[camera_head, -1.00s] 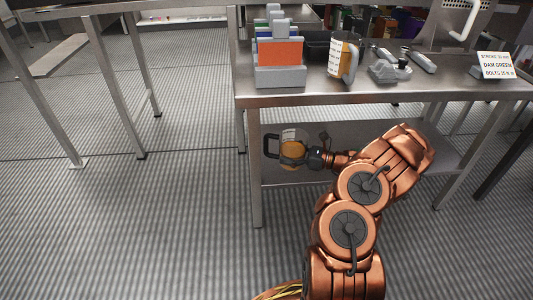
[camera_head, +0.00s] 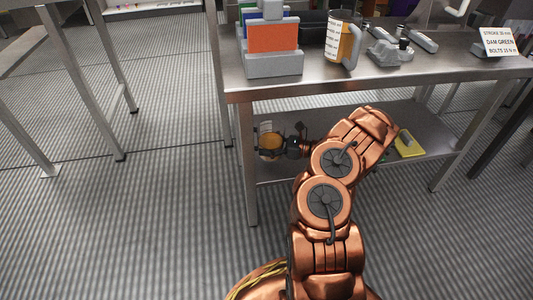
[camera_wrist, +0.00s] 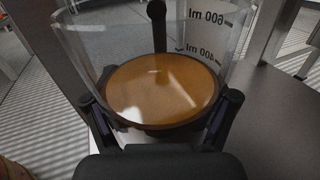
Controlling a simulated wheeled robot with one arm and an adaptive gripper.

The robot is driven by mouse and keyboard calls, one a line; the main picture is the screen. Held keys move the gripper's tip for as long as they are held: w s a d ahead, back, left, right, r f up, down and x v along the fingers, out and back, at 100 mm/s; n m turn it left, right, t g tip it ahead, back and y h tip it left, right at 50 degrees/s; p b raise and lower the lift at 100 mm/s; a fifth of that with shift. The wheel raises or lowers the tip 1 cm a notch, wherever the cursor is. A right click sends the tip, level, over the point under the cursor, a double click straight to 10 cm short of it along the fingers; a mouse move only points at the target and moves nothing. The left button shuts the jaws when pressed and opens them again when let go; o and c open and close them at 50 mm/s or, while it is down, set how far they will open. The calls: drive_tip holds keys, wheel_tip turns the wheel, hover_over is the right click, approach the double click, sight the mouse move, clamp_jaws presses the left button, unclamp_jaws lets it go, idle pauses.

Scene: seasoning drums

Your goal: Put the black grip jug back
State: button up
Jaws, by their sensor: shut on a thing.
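The black grip jug (camera_head: 271,141) is a clear measuring jug with amber liquid and a black handle. My gripper (camera_head: 284,144) is shut around its body, below the bench top and at the left end of the lower shelf. In the wrist view the jug (camera_wrist: 163,90) fills the middle, with 400 and 600 ml marks on its wall. The gripper's fingers (camera_wrist: 165,118) press on its two sides. The black handle stands on the far side, away from the gripper. I cannot tell whether the jug's base touches the shelf.
The lower shelf (camera_head: 345,150) holds a yellow object (camera_head: 407,143) at right. On the bench top (camera_head: 330,78) stand a grey rack with an orange panel (camera_head: 273,38), a grey-handled jug (camera_head: 342,40), grey fittings (camera_head: 390,52) and a sign (camera_head: 498,41). A bench leg (camera_head: 246,160) is close to the jug.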

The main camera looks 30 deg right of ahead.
drive_tip(key=shift+f+b, duration=0.7)
drive_tip(key=shift+f, duration=1)
drive_tip(key=shift+f, duration=0.1)
drive_tip(key=o, duration=1.5)
drive_tip(key=shift+o, duration=0.2)
drive_tip(key=shift+s+d, duration=0.25)
drive_tip(key=shift+d, duration=0.05)
drive_tip(key=p+v, duration=0.3)
drive_tip(key=v, duration=0.7)
drive_tip(key=shift+s+d+p, duration=0.2)
drive_tip(key=shift+p, duration=0.2)
drive_tip(key=shift+s+d, duration=0.2)
drive_tip(key=shift+s, duration=0.05)
